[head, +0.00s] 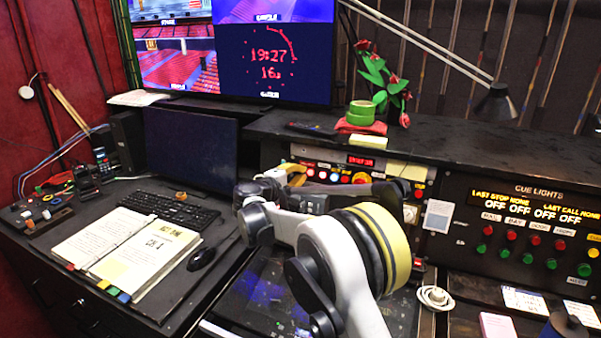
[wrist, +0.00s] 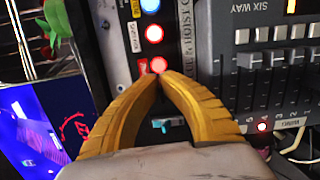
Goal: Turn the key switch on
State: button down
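My gripper (wrist: 159,76) has yellow curved fingers, and their tips meet in the wrist view. The tips are over a panel strip, close to a lit red button (wrist: 158,64); I cannot tell whether they touch it. A small teal piece (wrist: 168,125) shows through the gap between the fingers, and I cannot tell whether it is the key switch. No key is clearly recognizable in either view. In the head view my gripper (head: 297,176) is at the left end of the control panel (head: 408,172), and my arm hides part of the panel.
A slider board (wrist: 260,70) is right of the fingers. In the head view, the cue lights panel (head: 520,190) has red and green buttons. A monitor (head: 190,150), keyboard (head: 160,207) and open book (head: 150,245) are left.

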jog(key=shift+m, duration=0.4)
jog(key=c, duration=1.6)
grip_release()
jog(key=v, duration=1.2)
jog(key=shift+d, duration=0.1)
